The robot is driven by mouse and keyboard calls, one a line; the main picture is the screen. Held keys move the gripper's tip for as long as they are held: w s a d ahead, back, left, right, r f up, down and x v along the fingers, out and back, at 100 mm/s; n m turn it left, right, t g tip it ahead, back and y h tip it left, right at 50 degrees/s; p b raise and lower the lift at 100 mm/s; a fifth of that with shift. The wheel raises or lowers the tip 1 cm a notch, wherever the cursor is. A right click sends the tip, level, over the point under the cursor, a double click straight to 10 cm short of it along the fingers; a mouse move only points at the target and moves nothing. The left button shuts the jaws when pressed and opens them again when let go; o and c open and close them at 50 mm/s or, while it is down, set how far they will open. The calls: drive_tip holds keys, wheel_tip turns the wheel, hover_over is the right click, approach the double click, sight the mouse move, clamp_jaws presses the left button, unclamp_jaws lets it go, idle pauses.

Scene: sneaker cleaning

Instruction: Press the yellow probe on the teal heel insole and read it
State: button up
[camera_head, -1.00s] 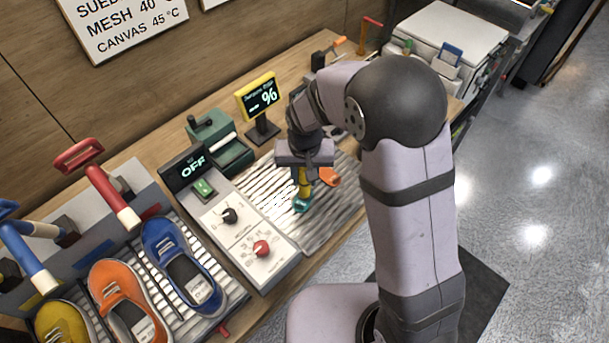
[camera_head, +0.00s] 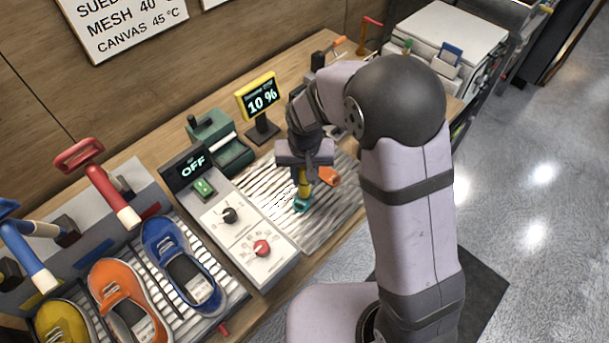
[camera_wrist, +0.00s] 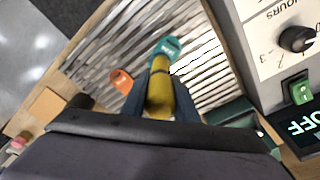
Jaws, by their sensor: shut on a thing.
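My gripper (camera_head: 305,168) is shut on the yellow probe (camera_head: 304,188) and holds it pointing down over the ribbed rack. The probe also shows between the fingers in the wrist view (camera_wrist: 159,92). Its tip is at the teal heel insole (camera_head: 301,205), which lies on the rack and also shows in the wrist view (camera_wrist: 168,47). The tip appears to touch the insole; the exact contact is hard to see. The yellow-framed meter (camera_head: 262,97) reads "10 %".
An orange insole (camera_head: 329,177) lies on the rack (camera_head: 325,222) beside the teal one. A control box with dials (camera_head: 250,238) and an "OFF" display (camera_head: 190,167) stands left of it. A green device (camera_head: 220,145) is behind. Several shoes, including a blue one (camera_head: 180,265), are at left.

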idle(0.3)
drive_tip(key=shift+r+p, duration=3)
drive_tip(key=shift+r, duration=0.5)
